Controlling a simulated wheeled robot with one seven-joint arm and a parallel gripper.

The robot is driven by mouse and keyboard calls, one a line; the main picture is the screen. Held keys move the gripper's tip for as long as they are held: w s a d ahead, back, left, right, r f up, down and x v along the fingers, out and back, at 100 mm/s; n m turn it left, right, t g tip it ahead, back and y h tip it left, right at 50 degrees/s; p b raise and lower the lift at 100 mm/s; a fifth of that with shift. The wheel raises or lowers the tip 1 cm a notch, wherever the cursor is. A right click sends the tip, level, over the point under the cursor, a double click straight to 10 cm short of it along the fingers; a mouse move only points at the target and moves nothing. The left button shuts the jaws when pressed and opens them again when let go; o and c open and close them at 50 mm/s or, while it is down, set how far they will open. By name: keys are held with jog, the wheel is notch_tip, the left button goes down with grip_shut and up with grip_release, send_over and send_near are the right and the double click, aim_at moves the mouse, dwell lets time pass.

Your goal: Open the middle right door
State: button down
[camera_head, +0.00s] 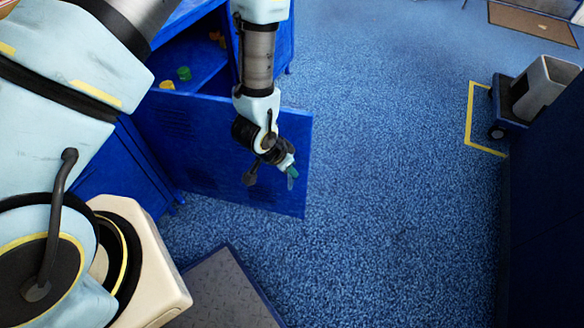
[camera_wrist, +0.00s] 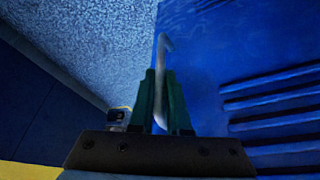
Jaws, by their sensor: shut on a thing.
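The blue cabinet door (camera_head: 225,148) stands swung open toward the right in the head view, and the shelf space behind it shows. In the wrist view the door (camera_wrist: 240,50) fills the right side, with several dark vent slots. My gripper (camera_head: 290,172) is at the door's outer part, near its free edge. In the wrist view the green fingers of my gripper (camera_wrist: 161,98) are shut on a thin grey handle (camera_wrist: 163,60) on the door. Most of the handle is hidden in the head view.
Inside the blue cabinet (camera_head: 200,62) are a green item (camera_head: 183,73) and a yellow item (camera_head: 167,85). A grey plate (camera_head: 228,292) lies on the floor at the bottom. A cart with a grey bin (camera_head: 544,88) stands at the right by yellow floor marks. The blue floor between is clear.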

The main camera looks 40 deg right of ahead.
jog(key=shift+s, duration=0.15)
jog(key=c, duration=0.9)
grip_release()
jog(key=shift+a, duration=0.1)
jog(key=v, duration=1)
jog(key=shift+a+r, duration=0.1)
jog(key=shift+r, duration=0.3)
